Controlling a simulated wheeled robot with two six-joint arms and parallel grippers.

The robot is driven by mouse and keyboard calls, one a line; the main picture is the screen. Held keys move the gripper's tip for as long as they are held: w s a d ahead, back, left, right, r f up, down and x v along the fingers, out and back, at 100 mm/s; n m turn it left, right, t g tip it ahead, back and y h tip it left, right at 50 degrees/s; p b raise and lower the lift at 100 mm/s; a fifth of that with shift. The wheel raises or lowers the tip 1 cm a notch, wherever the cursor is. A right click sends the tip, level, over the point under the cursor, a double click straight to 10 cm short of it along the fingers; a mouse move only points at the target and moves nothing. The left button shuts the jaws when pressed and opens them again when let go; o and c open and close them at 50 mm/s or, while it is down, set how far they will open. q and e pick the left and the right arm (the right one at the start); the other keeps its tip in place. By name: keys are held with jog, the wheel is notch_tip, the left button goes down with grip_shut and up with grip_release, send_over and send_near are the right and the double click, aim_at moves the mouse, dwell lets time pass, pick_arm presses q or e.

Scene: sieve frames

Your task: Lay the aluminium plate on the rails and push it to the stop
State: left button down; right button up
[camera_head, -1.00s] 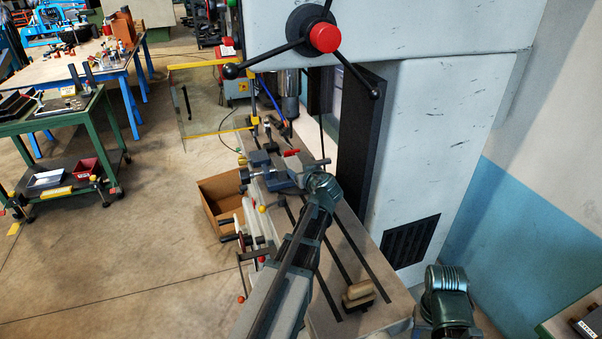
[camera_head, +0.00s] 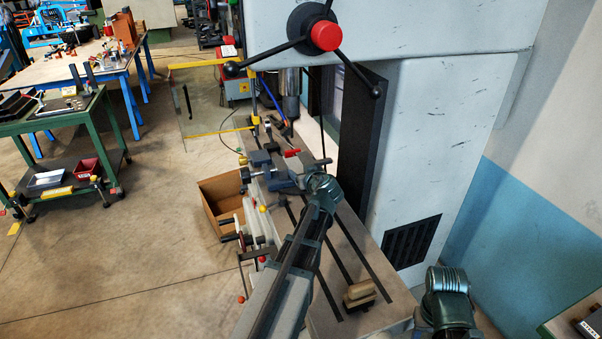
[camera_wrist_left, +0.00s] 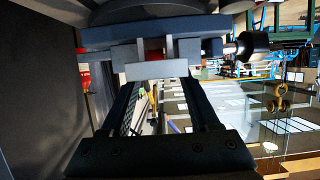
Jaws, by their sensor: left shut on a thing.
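My left gripper (camera_wrist_left: 160,92) is shut on the aluminium plate (camera_wrist_left: 157,71), a small light-grey piece across its fingertips in the left wrist view. The blue-grey vise (camera_head: 280,178) on the machine table lies just beyond it. Its grey jaw blocks (camera_wrist_left: 190,50) show behind the plate. My left forearm and wrist cover part of the vise in the head view, and the plate is not clear there. I cannot tell whether the plate touches the rails or the stop. My right arm shows at the lower right, but its gripper is out of view.
The slotted machine table (camera_head: 345,235) bears a wooden-handled brush (camera_head: 359,293) near its front. The machine column (camera_head: 350,150) stands close on the right. A cardboard box (camera_head: 220,200) is on the floor to the left. A red part (camera_head: 292,153) sits behind the vise.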

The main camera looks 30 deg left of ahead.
pick_arm(q)
jog(key=shift+c, duration=0.2)
grip_release()
jog(key=shift+f, duration=0.1)
jog(key=p+v, duration=0.5)
jog(key=v, duration=0.9)
jog(key=shift+a, duration=0.1)
